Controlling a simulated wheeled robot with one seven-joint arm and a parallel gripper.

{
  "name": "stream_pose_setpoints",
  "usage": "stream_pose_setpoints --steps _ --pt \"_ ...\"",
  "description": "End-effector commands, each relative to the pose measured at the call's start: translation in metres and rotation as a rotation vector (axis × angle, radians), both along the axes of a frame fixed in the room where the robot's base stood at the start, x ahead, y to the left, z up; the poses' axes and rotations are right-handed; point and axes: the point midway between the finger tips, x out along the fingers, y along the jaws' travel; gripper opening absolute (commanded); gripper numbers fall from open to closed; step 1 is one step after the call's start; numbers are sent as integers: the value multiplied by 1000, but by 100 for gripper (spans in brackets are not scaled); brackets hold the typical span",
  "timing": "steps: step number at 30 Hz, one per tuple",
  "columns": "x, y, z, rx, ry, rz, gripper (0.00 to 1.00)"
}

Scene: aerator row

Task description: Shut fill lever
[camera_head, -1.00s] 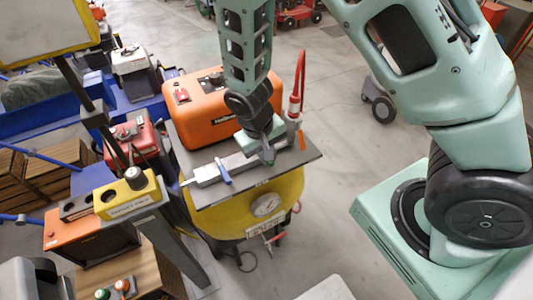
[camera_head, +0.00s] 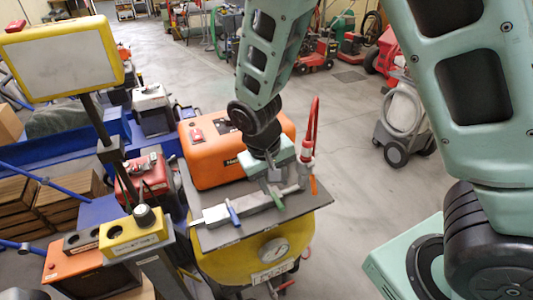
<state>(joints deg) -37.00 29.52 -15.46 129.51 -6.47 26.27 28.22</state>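A grey pipe (camera_head: 252,204) lies across a dark plate (camera_head: 222,236) on top of a yellow tank (camera_head: 222,265). It carries a blue lever (camera_head: 233,215), a green lever (camera_head: 277,200) and, at its right end, an orange lever (camera_head: 313,186) below a red hose (camera_head: 315,130). I cannot read which one is the fill lever. My gripper (camera_head: 274,186) points down just above the pipe, beside the green lever. Its fingers are small and partly hidden; I cannot tell whether they touch the lever or are apart.
A pressure gauge (camera_head: 274,249) is on the tank front. A yellow-topped post (camera_head: 135,231) and a framed board (camera_head: 63,60) stand at left.

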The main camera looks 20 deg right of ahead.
Motion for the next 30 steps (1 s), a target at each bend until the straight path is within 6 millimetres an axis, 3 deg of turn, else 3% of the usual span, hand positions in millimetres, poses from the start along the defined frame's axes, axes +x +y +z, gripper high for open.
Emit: stream_pose_setpoints --steps 6,13,19,30 --pt "1 11 50 4 -7 1 36" --pt "0 18 87 2 -4 1 36" --pt "0 19 100 0 -2 0 36" --pt "0 20 100 0 -1 0 36"
